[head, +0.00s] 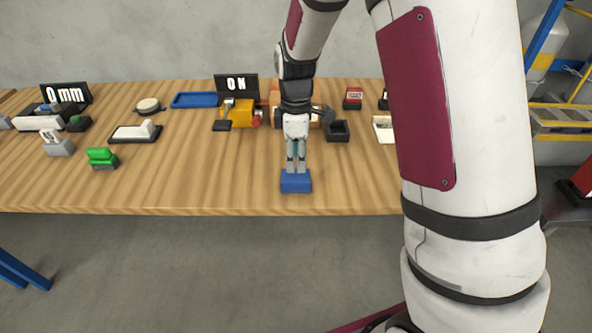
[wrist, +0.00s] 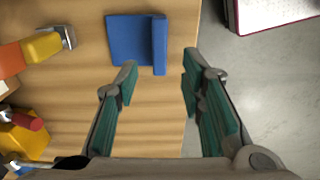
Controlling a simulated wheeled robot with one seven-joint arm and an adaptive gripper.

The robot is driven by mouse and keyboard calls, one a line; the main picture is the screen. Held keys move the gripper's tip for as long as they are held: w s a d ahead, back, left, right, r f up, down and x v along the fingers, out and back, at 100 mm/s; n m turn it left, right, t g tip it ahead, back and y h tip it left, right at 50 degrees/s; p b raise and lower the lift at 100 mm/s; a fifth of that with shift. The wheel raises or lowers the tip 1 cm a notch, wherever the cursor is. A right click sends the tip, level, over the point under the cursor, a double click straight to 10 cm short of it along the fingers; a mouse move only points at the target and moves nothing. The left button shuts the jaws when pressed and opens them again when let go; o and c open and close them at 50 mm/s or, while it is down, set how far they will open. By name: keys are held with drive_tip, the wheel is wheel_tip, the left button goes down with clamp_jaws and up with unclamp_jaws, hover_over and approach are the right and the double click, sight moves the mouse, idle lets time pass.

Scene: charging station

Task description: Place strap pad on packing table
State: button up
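A blue piece (head: 296,182), which I take to be the strap pad, sits at the front edge of the wooden packing table (head: 220,190). In the wrist view the blue piece (wrist: 130,42) shows a flat plate with a raised ridge along its right side. My gripper (head: 296,167) points down just above it in the head view. In the wrist view my gripper (wrist: 160,68) is open, with teal-lined fingers apart and nothing between them. The ridge lies ahead of the gap between the fingertips. I cannot tell whether the fingers touch the piece.
A yellow device (head: 241,112), an "ON" sign (head: 237,85), a blue tray (head: 195,100) and a black box (head: 338,131) stand behind. A green block (head: 102,157) and grey block (head: 57,143) are left. Bare wood lies left of my gripper.

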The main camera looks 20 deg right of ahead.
drive_tip(key=s+r+m+t, duration=0.1)
drive_tip(key=s+r+m, duration=0.2)
drive_tip(key=s+r, duration=0.4)
drive_tip(key=s+r+m+t, duration=0.1)
drive_tip(key=s+r+m, duration=0.3)
drive_tip(key=r, duration=0.5)
drive_tip(key=s+d+r+m+t, duration=0.1)
drive_tip(key=s+r+m, duration=0.2)
drive_tip(key=s, duration=1.4)
drive_tip(key=shift+s+d+r+m+t, duration=0.2)
drive_tip(key=shift+s+m+t, duration=0.15)
drive_tip(key=shift+m, duration=1.85)
